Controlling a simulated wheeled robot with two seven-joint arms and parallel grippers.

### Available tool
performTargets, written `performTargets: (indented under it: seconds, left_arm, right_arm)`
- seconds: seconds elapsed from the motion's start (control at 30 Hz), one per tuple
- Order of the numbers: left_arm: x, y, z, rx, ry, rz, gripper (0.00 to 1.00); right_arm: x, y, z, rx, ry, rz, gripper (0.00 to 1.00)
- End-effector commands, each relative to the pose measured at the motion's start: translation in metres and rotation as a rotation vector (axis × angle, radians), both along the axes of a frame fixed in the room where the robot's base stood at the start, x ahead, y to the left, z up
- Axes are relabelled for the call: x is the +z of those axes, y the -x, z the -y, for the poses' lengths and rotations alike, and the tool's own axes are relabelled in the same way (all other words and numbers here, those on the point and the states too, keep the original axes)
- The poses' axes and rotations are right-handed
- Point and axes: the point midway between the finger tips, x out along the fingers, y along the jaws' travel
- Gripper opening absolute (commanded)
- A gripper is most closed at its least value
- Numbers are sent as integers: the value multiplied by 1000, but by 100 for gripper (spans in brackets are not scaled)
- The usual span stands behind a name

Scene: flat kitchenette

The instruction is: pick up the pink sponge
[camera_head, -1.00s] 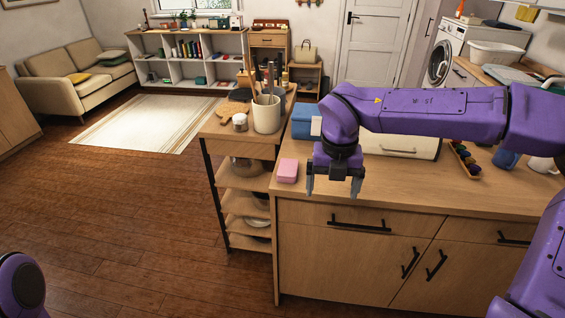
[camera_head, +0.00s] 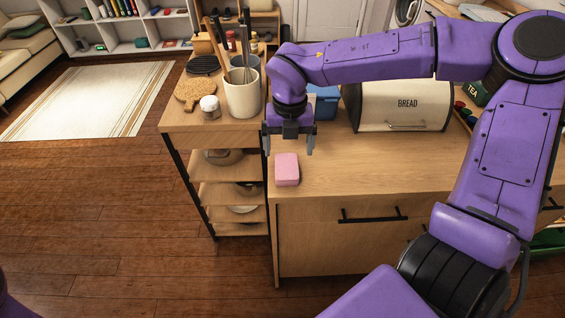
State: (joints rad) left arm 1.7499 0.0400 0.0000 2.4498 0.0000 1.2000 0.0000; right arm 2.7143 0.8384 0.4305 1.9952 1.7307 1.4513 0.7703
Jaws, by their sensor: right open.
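The pink sponge (camera_head: 287,170) lies flat on the wooden counter, close to its left end and front edge. My right gripper (camera_head: 289,147) points down with its two fingers apart and nothing between them. In the picture its fingertips are just above the sponge, over its far side, and do not appear to touch it. My left gripper does not show.
A blue box (camera_head: 323,103) and a cream bread box (camera_head: 402,107) stand behind on the counter. A side shelf (camera_head: 180,118) at left holds a white utensil crock (camera_head: 243,95), a small jar (camera_head: 210,107) and a cutting board (camera_head: 194,92). The counter right of the sponge is clear.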

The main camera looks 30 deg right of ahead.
Motion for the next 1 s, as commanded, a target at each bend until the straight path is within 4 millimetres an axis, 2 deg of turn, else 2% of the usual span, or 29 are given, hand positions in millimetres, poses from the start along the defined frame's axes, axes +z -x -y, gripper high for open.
performTargets:
  seconds: [0.27,0.4,0.63,0.67,0.83,0.97,1.0]
  left_arm:
    - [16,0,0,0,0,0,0]
    - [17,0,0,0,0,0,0]
    - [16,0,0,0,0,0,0]
    - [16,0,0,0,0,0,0]
    - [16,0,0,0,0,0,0]
    - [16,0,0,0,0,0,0]
    - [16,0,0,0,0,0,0]
  right_arm:
    - [-40,-9,0,2,3,-11,94]
    - [-62,-9,0,0,1,-6,94]
    - [-66,-10,0,-1,0,-4,94]
    - [-66,-10,0,-1,0,-4,90]
    - [-66,-10,0,0,0,-4,35]
    - [-66,-10,0,0,0,-4,34]
    - [-66,-10,0,0,0,-4,30]
